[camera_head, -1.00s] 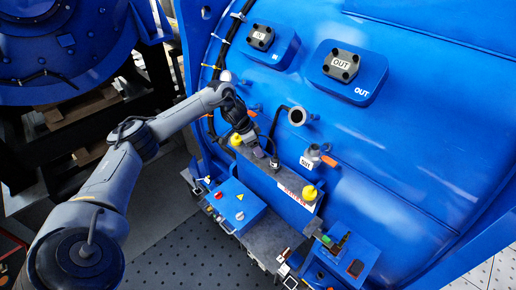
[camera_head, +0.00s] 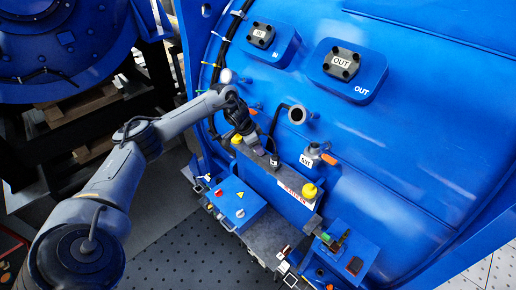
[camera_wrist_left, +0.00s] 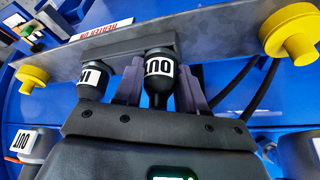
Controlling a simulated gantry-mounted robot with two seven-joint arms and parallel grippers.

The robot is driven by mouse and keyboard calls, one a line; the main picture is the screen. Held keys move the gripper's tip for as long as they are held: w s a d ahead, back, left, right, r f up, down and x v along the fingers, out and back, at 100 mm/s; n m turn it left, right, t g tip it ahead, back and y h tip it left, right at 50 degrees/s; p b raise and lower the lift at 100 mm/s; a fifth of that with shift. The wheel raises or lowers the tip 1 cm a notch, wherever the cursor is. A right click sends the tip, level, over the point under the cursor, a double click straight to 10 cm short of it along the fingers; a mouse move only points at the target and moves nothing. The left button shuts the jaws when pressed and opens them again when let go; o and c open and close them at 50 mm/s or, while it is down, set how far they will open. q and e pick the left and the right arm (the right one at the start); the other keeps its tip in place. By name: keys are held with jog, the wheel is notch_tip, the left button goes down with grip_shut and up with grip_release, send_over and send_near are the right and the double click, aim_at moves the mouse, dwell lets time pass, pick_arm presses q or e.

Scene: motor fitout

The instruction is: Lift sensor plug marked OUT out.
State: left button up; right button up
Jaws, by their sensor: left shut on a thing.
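The black sensor plug marked OUT (camera_wrist_left: 158,82) stands between the two grey fingers of my left gripper (camera_wrist_left: 160,93) in the left wrist view. The fingers are shut on its sides. The plug's far end meets a dark bracket (camera_wrist_left: 135,48); I cannot tell whether it is still seated there. A second plug, with a partly visible IN label (camera_wrist_left: 90,82), sits beside it, outside the fingers. In the head view my left gripper (camera_head: 258,149) is at the grey ledge and hides the OUT plug. The IN plug (camera_head: 275,161) shows just right of it. My right gripper is not seen.
Yellow knobs (camera_head: 310,191) (camera_head: 236,139) stand at both ends of the ledge. A pipe fitting with an orange handle (camera_head: 329,158) and an open elbow pipe (camera_head: 298,115) are close behind. A blue control box (camera_head: 238,203) sits in front.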

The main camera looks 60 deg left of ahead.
pick_arm(q)
jog(key=shift+r, duration=0.1)
jog(key=shift+r+b, duration=0.4)
jog(key=shift+r, duration=0.4)
notch_tip(320, 180, up, 2)
jog(key=shift+d+r+b, duration=0.15)
jog(key=shift+r+b, duration=0.05)
jog(key=shift+b, duration=0.25)
jog(key=s+d+r, duration=0.3)
jog(key=d+r, duration=0.4)
jog(key=d, duration=0.4)
